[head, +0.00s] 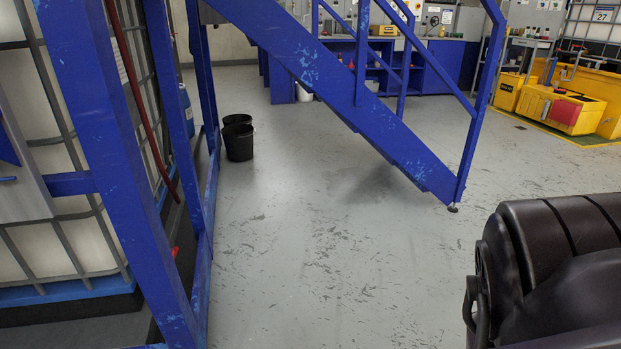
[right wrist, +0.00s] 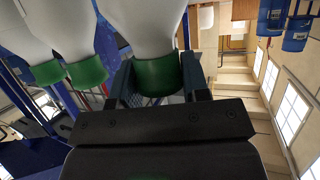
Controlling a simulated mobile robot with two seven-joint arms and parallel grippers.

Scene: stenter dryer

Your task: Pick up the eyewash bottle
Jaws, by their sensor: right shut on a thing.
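Several white bottles with green caps show in the right wrist view. The head view shows no bottle that I can make out and neither gripper.
In the head view a blue staircase (head: 370,115) slopes down to the floor. A blue frame (head: 95,110) with caged white tanks (head: 45,160) stands at left. Black buckets (head: 238,141) stand beyond it. Yellow equipment (head: 560,108) is at far right. The middle floor (head: 320,240) is clear.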

